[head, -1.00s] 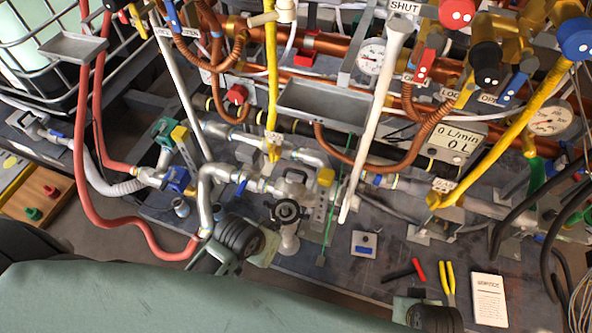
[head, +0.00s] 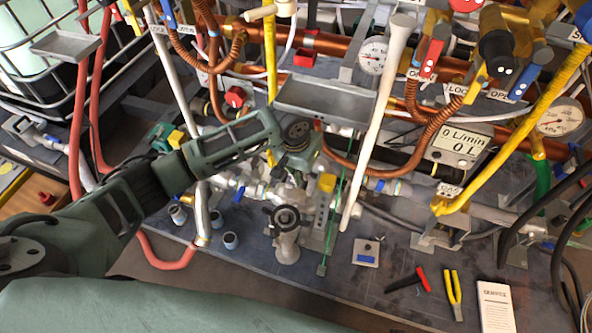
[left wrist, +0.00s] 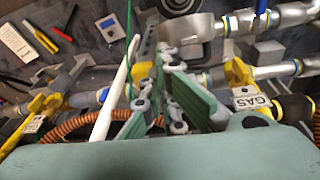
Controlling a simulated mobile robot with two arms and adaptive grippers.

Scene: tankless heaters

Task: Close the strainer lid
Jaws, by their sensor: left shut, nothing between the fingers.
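A metal fitting with a dark round top (head: 287,216) stands upright on the grey panel near the middle of the head view. It looks like the strainer; I cannot tell its lid apart or judge how far open it is. My left gripper (head: 297,160) hangs over the pipework above and behind this fitting, pointing down and apart from it. In the left wrist view its green-padded fingers (left wrist: 166,75) are together and empty, beside a white rod and a grey perforated bracket. A grey round part (left wrist: 190,25) shows beyond them. My right gripper is out of view.
A white upright rod (head: 372,130) and a yellow pipe (head: 271,60) stand close to my left gripper. A grey tray (head: 335,98) is just behind it. Red-handled (head: 405,281) and yellow-handled (head: 453,290) tools and a white booklet (head: 496,305) lie at front right.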

